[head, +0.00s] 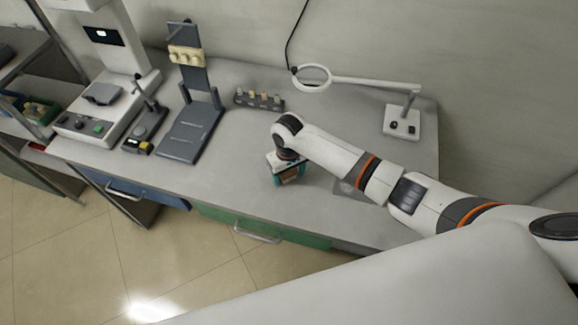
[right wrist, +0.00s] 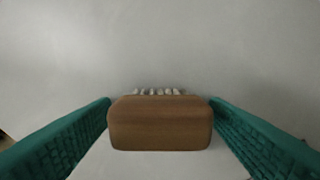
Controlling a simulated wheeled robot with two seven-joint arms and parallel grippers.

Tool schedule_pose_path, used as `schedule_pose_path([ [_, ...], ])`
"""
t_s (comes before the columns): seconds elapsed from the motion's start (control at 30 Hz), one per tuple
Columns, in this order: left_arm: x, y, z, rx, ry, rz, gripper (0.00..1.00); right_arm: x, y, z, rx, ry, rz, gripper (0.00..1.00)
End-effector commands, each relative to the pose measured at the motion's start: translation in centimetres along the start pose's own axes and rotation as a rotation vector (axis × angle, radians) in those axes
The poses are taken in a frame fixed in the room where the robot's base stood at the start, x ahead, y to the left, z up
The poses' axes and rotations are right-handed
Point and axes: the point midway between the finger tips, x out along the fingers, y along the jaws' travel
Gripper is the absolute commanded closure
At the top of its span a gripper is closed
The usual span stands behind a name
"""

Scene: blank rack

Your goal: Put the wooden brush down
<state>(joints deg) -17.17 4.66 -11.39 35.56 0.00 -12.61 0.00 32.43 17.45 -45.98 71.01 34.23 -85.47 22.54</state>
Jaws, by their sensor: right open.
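The wooden brush (right wrist: 160,124) is a brown rounded block with pale bristle tufts showing at its far edge in the right wrist view. It lies between the two teal fingers of my right gripper (right wrist: 160,135), which are open on either side of it. In the head view, my right gripper (head: 289,178) is low over the front part of the grey bench (head: 235,185), pointing down. The brush is mostly hidden there by the fingers and wrist. I cannot tell whether the bristles touch the bench top. My left gripper is not in view.
A ring lamp (head: 312,78) on a white base stands at the back right. A small rack (head: 259,100) with several pieces is behind my gripper. A dark stand (head: 190,135) and a white instrument (head: 105,108) are to the left.

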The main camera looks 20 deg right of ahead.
Motion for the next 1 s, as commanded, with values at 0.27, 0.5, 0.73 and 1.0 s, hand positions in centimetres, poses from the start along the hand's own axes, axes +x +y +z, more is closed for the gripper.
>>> schedule_pose_path([
  [0.27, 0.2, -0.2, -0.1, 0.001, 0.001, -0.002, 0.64, -4.7, 0.0, 0.1, -0.001, -0.005, 0.002, 0.31],
  [0.5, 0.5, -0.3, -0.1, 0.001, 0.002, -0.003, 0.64, -9.5, 0.0, 0.1, 0.0, -0.004, 0.001, 0.31],
  [0.73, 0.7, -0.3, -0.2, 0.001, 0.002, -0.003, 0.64, -11.8, 0.0, 0.1, 0.001, -0.001, 0.0, 0.31],
  [1.0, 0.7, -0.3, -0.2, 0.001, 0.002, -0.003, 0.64, -12.1, 0.0, 0.1, 0.001, 0.0, 0.001, 0.31],
])
